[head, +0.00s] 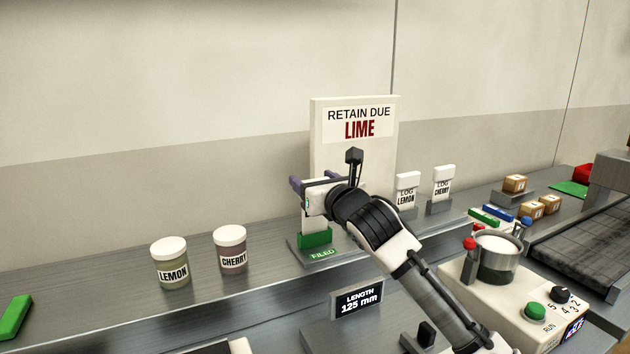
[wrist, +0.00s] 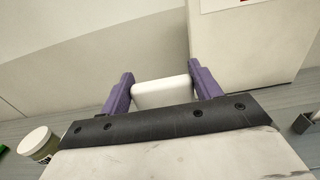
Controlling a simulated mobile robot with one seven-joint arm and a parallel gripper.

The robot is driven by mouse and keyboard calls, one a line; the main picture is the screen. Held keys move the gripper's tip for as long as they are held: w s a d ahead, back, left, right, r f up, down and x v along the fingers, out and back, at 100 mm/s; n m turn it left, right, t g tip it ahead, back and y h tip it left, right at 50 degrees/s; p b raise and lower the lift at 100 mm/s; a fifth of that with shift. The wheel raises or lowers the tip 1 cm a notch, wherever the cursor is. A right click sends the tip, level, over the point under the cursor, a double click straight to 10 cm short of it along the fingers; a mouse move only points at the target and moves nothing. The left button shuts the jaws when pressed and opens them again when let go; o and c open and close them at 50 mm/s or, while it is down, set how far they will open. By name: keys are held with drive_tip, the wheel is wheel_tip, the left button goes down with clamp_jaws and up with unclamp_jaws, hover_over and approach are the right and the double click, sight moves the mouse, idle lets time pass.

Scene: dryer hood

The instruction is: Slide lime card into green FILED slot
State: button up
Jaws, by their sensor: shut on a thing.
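My gripper (head: 309,183) is above the green FILED slot (head: 316,239) in the head view. Its purple fingers are shut on a white card (wrist: 163,92), gripping it by its two sides near the top, as the wrist view shows. In the head view the card's lower part (head: 314,222) shows below the gripper, upright and in line with the slot. Its lower end meets the green holder; I cannot tell how deep it sits. The card's label is hidden. A white board (head: 352,105) reading RETAIN DUE LIME stands just behind.
LEMON (head: 405,190) and CHERRY (head: 442,187) log cards stand in grey holders to the right. LEMON (head: 172,265) and CHERRY (head: 231,250) jars stand left on the shelf. A LENGTH 125 mm display (head: 358,301) is in front. A machine with a metal pot (head: 496,255) is at right.

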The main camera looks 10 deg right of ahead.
drive_tip(key=shift+f+b, duration=1)
drive_tip(key=shift+f, duration=0.35)
drive_tip(key=o, duration=1)
drive_tip(key=shift+o, duration=0.2)
drive_tip(key=s+d+b, duration=0.2)
drive_tip(key=s+b, duration=0.1)
drive_tip(key=s, duration=1)
drive_tip(key=shift+s+d, duration=0.3)
